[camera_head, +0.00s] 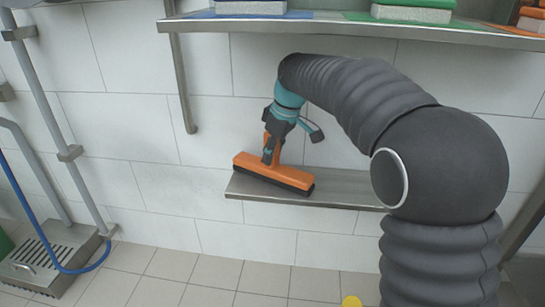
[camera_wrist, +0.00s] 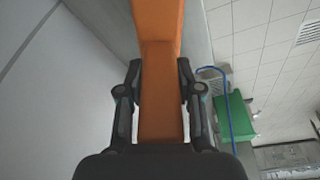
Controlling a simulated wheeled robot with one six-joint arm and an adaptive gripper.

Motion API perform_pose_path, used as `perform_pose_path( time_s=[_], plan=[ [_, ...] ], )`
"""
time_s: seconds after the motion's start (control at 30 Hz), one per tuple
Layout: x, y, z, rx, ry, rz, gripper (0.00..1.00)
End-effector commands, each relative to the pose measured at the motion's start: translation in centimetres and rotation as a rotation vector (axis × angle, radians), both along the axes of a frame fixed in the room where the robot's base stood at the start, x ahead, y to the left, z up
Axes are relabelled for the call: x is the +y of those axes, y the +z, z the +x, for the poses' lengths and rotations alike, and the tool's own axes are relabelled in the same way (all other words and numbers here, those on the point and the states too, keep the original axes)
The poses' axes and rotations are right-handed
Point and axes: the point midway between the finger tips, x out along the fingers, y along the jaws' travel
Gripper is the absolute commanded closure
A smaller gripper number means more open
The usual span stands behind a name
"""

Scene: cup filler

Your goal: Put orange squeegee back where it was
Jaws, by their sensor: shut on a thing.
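The orange squeegee (camera_head: 272,173) has a wide orange head with a dark strip along its lower edge. In the head view it is at the left end of the lower metal shelf (camera_head: 340,190), its head overlapping the shelf in the picture. I cannot tell whether it touches the shelf. My gripper (camera_head: 270,150) is shut on the squeegee's upright handle. In the wrist view the squeegee (camera_wrist: 160,90) runs up the middle between the two dark fingers of my gripper (camera_wrist: 161,95). The fingers hide part of the handle in the head view.
An upper shelf (camera_head: 330,27) carries green and blue-topped pads. A metal bracket (camera_head: 182,85) hangs down at the left of the wall. At the far left are pipes, a blue hose (camera_head: 40,225) and a floor grate (camera_head: 35,262). The lower shelf is bare right of the squeegee.

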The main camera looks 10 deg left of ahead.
Motion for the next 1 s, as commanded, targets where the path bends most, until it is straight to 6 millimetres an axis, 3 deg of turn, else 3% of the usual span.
perform_pose_path(
  time_s=[0.43, 0.47, 0.53, 0.87, 1.0],
  plan=[
    [0.0, -1.1, 0.0, -0.001, 0.0, 0.001, 1.0],
    [0.0, -1.1, 0.0, 0.0, 0.0, 0.0, 0.6],
    [0.0, -1.0, 0.0, 0.0, 0.0, 0.0, 0.43],
    [0.0, -0.9, 0.0, 0.0, 0.0, 0.0, 0.4],
    [-0.2, 0.0, -0.1, -0.001, 0.0, 0.001, 0.4]
  ],
)
